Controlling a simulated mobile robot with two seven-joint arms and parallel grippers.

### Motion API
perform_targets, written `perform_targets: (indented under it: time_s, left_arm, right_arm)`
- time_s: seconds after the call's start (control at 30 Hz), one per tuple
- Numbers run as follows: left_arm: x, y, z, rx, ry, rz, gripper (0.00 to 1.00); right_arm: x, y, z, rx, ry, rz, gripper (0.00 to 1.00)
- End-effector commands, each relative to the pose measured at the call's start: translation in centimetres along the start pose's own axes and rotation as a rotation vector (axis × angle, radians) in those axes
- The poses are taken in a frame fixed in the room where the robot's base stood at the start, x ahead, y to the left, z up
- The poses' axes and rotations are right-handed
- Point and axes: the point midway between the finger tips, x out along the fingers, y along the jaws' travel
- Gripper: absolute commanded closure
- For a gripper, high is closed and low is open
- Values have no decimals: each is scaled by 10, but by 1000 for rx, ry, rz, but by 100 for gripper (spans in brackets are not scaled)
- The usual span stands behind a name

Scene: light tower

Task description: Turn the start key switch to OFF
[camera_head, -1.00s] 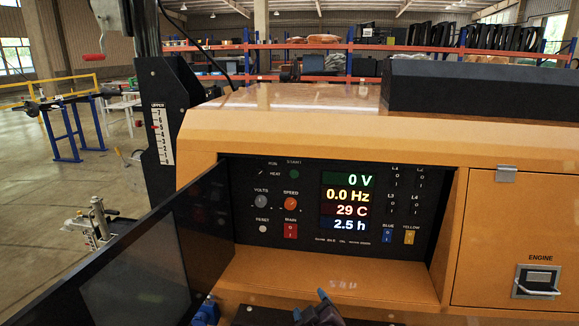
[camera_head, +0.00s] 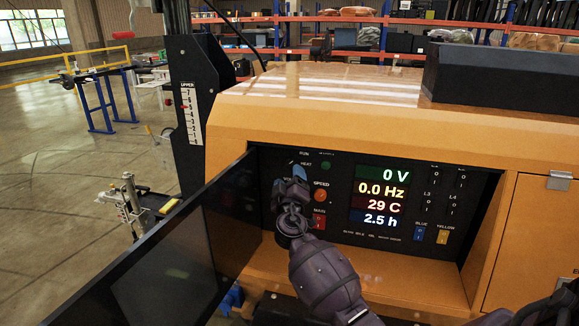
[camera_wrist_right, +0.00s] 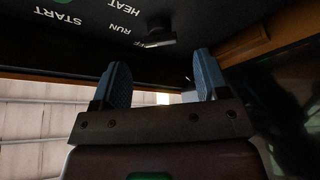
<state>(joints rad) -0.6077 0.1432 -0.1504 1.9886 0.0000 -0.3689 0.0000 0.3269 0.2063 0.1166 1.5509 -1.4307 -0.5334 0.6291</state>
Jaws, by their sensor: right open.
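The start key switch (camera_wrist_right: 160,36) is a small dark knob on the black control panel (camera_head: 338,232). In the right wrist view it stands just beyond my fingertips, near the upside-down labels START, RUN and HEAT. A further label beside it is partly hidden. I cannot tell exactly which label it points at. My right gripper (camera_wrist_right: 163,72) is open and empty, its two blue fingers on either side below the switch and apart from it. In the head view my right gripper (camera_head: 298,171) is at the panel's upper left and hides the switch. My left gripper is not in view.
A dark open door (camera_head: 165,255) stands left of the panel recess, close to my right gripper. The orange speed knob (camera_head: 321,195) and red main switch (camera_head: 319,221) are just right of my gripper. The lit display (camera_head: 381,198) reads 0 V.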

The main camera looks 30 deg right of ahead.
Motion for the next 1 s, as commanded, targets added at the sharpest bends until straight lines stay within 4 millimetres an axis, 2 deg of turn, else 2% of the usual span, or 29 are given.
perform_targets:
  time_s: [0.1,0.3,0.73,1.0]
  left_arm:
    - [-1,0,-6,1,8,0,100]
    - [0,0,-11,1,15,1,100]
    - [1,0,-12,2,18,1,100]
    - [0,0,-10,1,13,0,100]
  right_arm:
    - [20,1,-1,-2,2,1,32]
    - [41,0,0,-1,1,0,32]
    - [48,0,0,0,0,-1,32]
    - [48,0,0,0,0,-1,73]
